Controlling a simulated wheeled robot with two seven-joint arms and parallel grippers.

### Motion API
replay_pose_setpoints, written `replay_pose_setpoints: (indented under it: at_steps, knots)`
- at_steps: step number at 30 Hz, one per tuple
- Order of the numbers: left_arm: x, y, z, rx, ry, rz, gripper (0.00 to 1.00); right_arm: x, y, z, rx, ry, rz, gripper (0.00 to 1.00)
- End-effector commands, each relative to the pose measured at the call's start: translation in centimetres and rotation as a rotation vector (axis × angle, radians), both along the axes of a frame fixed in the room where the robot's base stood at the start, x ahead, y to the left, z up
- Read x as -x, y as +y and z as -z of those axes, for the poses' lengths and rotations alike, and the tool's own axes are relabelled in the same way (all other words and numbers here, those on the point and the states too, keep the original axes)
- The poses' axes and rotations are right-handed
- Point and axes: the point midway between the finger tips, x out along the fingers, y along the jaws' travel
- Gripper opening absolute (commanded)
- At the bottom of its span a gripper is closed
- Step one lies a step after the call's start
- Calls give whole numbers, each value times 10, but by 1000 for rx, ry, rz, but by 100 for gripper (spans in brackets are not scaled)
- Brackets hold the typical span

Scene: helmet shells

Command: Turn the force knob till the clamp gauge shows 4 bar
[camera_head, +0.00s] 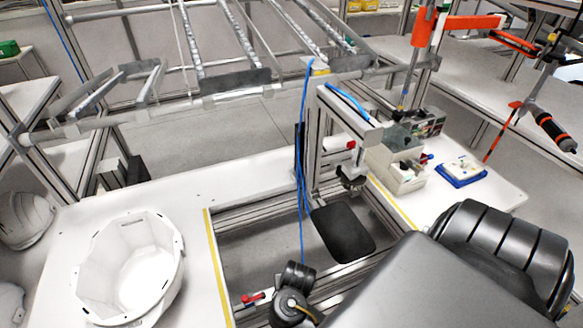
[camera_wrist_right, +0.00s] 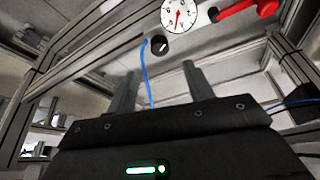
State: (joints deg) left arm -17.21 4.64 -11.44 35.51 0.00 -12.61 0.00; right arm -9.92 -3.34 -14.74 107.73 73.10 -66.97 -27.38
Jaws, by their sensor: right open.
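The clamp gauge (camera_wrist_right: 179,15) is a white round dial at the top of the right wrist view, cut by the frame's edge. Its red needle looks roughly vertical, but the figures are too small to read. The force knob (camera_wrist_right: 160,45) is black and round with a light mark, just below and left of the gauge. My right gripper (camera_wrist_right: 158,88) is open and empty, its two fingers apart and pointing up towards the knob, without visible contact. In the head view I cannot make out the gauge or knob. My left gripper is not in view.
A red lever (camera_wrist_right: 240,10) sits right of the gauge. A blue hose (camera_wrist_right: 147,75) runs down from near the knob, behind the fingers. In the head view, a metal frame (camera_head: 312,140) stands mid-bench, and a white helmet shell (camera_head: 130,268) lies on the left table.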

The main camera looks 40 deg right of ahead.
Motion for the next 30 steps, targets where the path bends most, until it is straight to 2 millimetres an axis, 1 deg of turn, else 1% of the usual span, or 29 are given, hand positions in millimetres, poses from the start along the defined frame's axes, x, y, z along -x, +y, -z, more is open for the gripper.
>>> replay_pose_setpoints:
  at_steps: [1, 3, 9, 12, 14, 17, 19, 22, 28, 29, 30]
  knots:
    - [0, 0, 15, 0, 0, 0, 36, -3, -3, 16, 2, 0, 1, 52]
    - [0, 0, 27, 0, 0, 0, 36, -7, -5, 29, 2, 0, 0, 52]
    - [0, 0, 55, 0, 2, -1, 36, -18, -13, 61, 2, 0, 0, 52]
    - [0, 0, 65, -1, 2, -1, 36, -22, -16, 73, 2, 1, 1, 52]
    - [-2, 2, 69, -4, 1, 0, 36, -25, -17, 78, 2, 0, 1, 52]
    - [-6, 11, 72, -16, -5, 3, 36, -27, -19, 83, 1, 1, 2, 52]
    - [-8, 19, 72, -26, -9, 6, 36, -28, -19, 85, 1, 1, 0, 52]
    - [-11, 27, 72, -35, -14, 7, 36, -29, -20, 85, 2, 0, -1, 52]
    - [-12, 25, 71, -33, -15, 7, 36, -29, -20, 84, 1, 0, 0, 52]
    - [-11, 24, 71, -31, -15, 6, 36, -29, -20, 84, 1, 0, 0, 50]
    - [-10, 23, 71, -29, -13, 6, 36, -29, -20, 84, 1, 0, 0, 44]
